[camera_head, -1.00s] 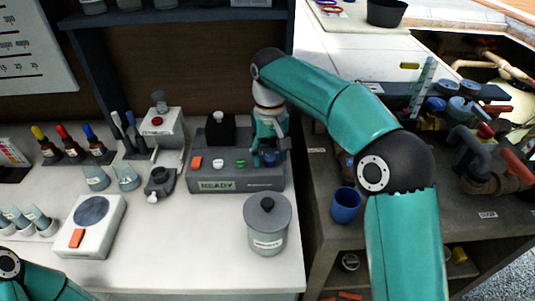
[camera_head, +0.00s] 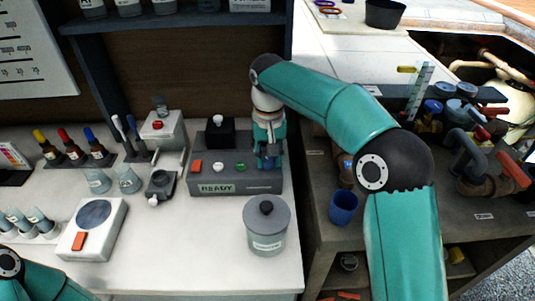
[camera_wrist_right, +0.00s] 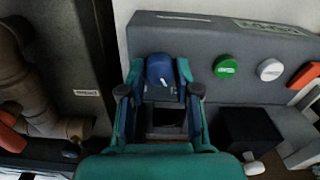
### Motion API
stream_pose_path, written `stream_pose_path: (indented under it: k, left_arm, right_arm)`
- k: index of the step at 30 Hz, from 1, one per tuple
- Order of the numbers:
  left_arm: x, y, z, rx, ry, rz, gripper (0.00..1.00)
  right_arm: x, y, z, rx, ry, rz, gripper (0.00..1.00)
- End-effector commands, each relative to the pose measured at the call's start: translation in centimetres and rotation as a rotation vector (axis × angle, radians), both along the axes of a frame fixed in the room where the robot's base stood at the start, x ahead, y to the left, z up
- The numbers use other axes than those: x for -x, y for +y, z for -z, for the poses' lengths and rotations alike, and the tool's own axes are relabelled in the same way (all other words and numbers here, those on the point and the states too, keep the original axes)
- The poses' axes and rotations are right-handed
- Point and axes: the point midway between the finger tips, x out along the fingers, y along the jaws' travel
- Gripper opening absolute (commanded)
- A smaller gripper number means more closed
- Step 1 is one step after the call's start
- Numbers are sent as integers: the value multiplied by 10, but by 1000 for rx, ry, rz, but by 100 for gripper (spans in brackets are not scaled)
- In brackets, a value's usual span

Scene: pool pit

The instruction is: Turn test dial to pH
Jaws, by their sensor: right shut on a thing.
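The grey tester box (camera_head: 235,186) with a READY display stands on the white counter, and its top also fills much of the wrist view (camera_wrist_right: 225,35). Its blue dial (camera_wrist_right: 160,69), with a white pointer mark, is at the left end of the box in the wrist view. My right gripper (camera_head: 267,160) comes down over that end of the box. In the wrist view its two fingers (camera_wrist_right: 158,76) are shut on either side of the dial. The dial labels cannot be read. My left gripper is out of view; only part of its arm shows at bottom left.
A green button (camera_wrist_right: 226,67), a white button (camera_wrist_right: 270,69) and an orange switch (camera_head: 196,168) sit on the box. A lidded grey jar (camera_head: 266,228) stands in front. Pipes and valves (camera_head: 475,160) and a blue cup (camera_head: 343,206) are at the right.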

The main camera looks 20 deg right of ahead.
Motion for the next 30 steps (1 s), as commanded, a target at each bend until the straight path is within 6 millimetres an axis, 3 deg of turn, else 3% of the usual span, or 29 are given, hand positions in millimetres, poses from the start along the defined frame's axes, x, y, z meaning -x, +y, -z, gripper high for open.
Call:
stream_pose_path:
  k: [12, 30]
  left_arm:
    - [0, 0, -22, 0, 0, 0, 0]
    - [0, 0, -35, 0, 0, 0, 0]
  right_arm:
    - [0, 0, -2, -1, -1, 385, 0]
    - [-1, -1, -1, -4, -3, 942, 0]
